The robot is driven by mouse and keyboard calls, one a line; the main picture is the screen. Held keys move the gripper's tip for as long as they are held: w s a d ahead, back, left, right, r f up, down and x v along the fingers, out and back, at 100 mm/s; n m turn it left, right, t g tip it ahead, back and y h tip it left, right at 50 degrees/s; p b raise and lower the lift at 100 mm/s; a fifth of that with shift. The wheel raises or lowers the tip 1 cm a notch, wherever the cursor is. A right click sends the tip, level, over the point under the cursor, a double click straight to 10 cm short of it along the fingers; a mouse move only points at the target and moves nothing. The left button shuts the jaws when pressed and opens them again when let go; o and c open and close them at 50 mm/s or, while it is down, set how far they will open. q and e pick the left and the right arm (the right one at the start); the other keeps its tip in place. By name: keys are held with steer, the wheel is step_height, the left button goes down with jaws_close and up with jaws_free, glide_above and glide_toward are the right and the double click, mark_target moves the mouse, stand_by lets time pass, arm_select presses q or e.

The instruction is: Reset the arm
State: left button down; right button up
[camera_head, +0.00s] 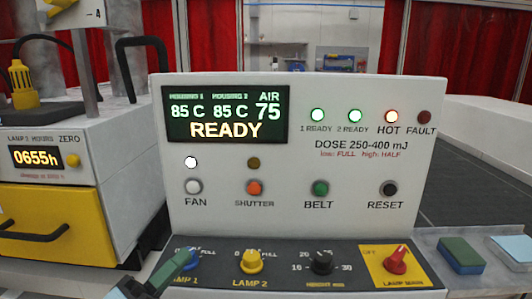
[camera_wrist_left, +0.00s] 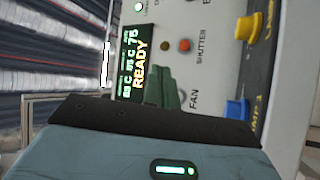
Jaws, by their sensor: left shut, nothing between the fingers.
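My left gripper (camera_head: 172,268) comes in at the bottom left of the head view, shut and empty. Its tip is close to the blue LAMP 1 knob (camera_head: 187,259) and covers part of its label; whether they touch I cannot tell. In the left wrist view my gripper's dark and teal body fills the bottom, and the blue knob (camera_wrist_left: 236,110) is at the right. The control panel (camera_head: 300,165) faces me. Its display (camera_head: 226,114) reads READY, 85 C, 85 C and AIR 75. My right gripper is not in view.
The panel's lower ledge carries a yellow LAMP 2 knob (camera_head: 251,261), a black height knob (camera_head: 321,262) and a red LAMP MAIN knob (camera_head: 397,259). A lamp unit with a yellow drawer (camera_head: 55,227) stands left. A green-topped block (camera_head: 462,255) lies right of the panel.

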arm_select(q)
steer(key=s+a+f+m+g+y, duration=0.1)
steer(key=s+f+y, duration=0.25)
steer(key=f, duration=0.85)
steer(key=s+a+f+m+g+y, duration=0.15)
steer(key=f+y, duration=0.25)
steer(key=f, duration=0.8)
steer(key=s+a+f+m+g+y, duration=0.2)
steer(key=s+f+m+g+y, duration=0.3)
steer(key=s+f, duration=1.4)
steer(key=shift+s+a+f+g+p, duration=0.25)
steer(key=shift+s+f+g+p, duration=0.25)
steer(key=shift+s, duration=0.5)
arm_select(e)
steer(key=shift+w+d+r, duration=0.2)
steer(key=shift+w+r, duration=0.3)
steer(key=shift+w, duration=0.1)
arm_select(q)
steer(key=shift+r, duration=0.15)
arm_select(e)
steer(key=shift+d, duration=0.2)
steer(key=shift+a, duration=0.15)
arm_select(q)
steer(key=c, duration=2.2)
jaws_free()
